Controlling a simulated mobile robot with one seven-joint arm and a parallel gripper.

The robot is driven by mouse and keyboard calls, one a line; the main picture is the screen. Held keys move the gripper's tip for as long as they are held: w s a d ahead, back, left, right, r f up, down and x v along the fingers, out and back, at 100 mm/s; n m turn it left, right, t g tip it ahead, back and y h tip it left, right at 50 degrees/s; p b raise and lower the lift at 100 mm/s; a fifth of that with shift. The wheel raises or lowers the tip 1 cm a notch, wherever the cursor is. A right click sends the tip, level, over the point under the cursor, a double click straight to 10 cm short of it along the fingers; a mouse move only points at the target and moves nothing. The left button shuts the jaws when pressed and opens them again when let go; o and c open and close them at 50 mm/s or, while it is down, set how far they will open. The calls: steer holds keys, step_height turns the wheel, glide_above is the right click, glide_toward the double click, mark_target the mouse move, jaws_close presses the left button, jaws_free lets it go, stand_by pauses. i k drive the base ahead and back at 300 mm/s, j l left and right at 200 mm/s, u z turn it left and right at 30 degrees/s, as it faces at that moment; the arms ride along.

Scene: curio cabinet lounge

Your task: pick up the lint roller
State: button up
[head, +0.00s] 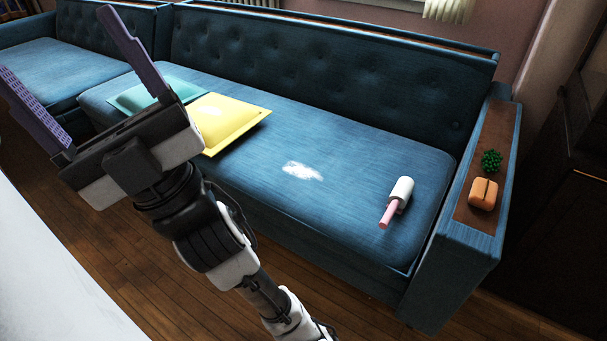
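The lint roller (398,199) lies on the blue sofa seat, toward its right end. It has a white roll and a pink handle that points toward the seat's front edge. My gripper (68,62) is at the upper left of the head view, its two purple fingers spread wide apart with nothing between them. It is well to the left of the lint roller and apart from it.
A yellow cushion (226,121) and a teal cushion (157,93) lie on the blue sofa (345,150). A white patch (302,171) marks the seat. The right armrest (497,142) bears a green spiky ball (491,160) and an orange object (483,194). Wooden floor shows in front.

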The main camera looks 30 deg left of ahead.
mark_target(398, 199)
steer(key=i+j+u, duration=0.25)
steer(key=i, duration=0.2)
steer(key=i+j+u, duration=0.3)
steer(key=i, duration=0.15)
